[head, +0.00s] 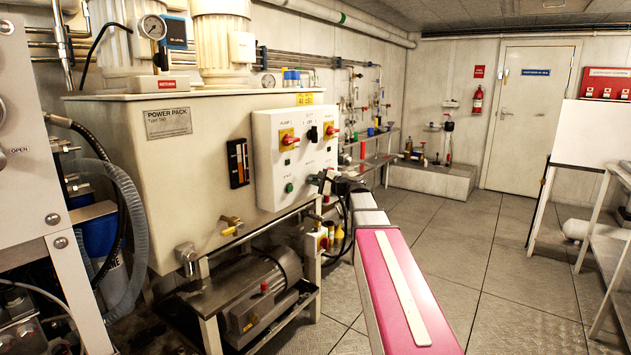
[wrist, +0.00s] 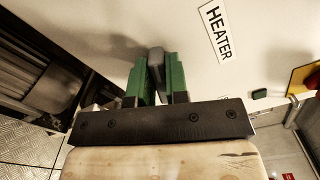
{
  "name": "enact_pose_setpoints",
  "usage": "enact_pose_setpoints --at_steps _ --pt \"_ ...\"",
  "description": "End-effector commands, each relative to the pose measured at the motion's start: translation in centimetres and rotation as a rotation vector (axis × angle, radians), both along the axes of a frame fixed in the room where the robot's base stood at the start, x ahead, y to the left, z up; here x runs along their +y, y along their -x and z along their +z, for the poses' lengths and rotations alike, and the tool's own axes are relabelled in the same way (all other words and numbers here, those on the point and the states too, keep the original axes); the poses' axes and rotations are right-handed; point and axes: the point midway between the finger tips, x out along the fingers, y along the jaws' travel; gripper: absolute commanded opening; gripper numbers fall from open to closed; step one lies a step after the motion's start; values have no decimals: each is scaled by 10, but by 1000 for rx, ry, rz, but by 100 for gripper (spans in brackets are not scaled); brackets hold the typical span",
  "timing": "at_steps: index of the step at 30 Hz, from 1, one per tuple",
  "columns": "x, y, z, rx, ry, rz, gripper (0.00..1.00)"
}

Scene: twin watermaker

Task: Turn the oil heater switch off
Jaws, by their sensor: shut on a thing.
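The oil heater switch (wrist: 155,56) is a small dark grey lever on the pale panel in the wrist view, close to a white "HEATER" label (wrist: 216,33). My gripper (wrist: 156,78) has its two green fingers on either side of the lever, shut on it. In the head view my gripper (head: 319,180) is at the lower right of the white control box (head: 265,150) on the power pack, and it hides the switch there. The lever stands out from the panel between the fingertips; its exact setting is hard to tell.
The control box also has red-and-yellow rotary switches (head: 288,140), a black switch (head: 313,134) and a green button (head: 289,187). An electric motor (head: 262,295) sits below the power pack tank (head: 200,150).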

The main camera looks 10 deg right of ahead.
Motion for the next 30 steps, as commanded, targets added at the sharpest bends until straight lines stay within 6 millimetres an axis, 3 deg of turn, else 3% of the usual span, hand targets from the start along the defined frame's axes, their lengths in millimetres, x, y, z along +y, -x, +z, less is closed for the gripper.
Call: enact_pose_setpoints --at_steps 15,30 --pt "1 1 -5 -244 244 1 0" --pt "1 2 -6 -293 295 2 0"
